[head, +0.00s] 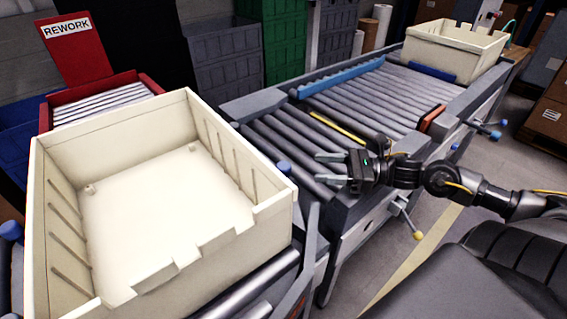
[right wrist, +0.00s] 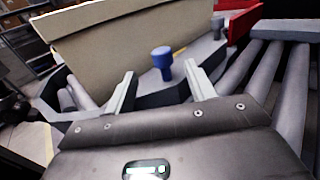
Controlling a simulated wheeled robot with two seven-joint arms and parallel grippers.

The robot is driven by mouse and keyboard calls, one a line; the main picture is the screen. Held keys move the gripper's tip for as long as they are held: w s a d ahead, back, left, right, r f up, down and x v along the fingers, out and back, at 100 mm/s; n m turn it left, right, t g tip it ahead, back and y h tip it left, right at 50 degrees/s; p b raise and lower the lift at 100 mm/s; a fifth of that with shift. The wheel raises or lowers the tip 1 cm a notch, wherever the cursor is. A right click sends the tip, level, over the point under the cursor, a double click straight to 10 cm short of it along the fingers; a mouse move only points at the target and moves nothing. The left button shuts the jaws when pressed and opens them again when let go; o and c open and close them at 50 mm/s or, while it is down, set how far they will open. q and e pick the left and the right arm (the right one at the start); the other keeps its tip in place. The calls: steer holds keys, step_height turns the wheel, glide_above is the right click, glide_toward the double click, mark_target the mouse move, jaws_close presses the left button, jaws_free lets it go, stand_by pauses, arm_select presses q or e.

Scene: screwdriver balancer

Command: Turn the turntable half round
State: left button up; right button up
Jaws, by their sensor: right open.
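The turntable seems to be the roller deck (head: 258,290) under a large cream tote (head: 165,275); the tote hides most of it. A blue knob (head: 284,167) stands at the tote's right corner. In the right wrist view the blue knob (right wrist: 162,58) stands upright on a grey plate, beyond the fingertips and between their lines. My right gripper (head: 320,168) is open and empty, to the right of the knob and apart from it, its fingers pointing left toward it. It also shows in the right wrist view (right wrist: 161,84). My left gripper is not in view.
A grey roller conveyor (head: 300,140) runs to the back right, with a blue bar, a yellow strip and a second cream tote (head: 455,50). A red REWORK lane (head: 100,95) lies behind the large tote. Another blue knob (head: 11,230) is at the left edge.

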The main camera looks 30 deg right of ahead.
mark_target(283, 165)
steer(key=p+x, duration=0.1)
steer(key=x, duration=0.8)
steer(key=shift+w+r, duration=0.1)
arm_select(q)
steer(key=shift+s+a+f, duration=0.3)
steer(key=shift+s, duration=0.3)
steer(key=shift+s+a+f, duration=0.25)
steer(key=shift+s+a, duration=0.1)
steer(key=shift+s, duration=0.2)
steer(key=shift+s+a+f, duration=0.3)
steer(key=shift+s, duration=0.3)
arm_select(e)
steer(key=shift+w+a, duration=0.4)
steer(key=shift+a, duration=0.1)
jaws_close()
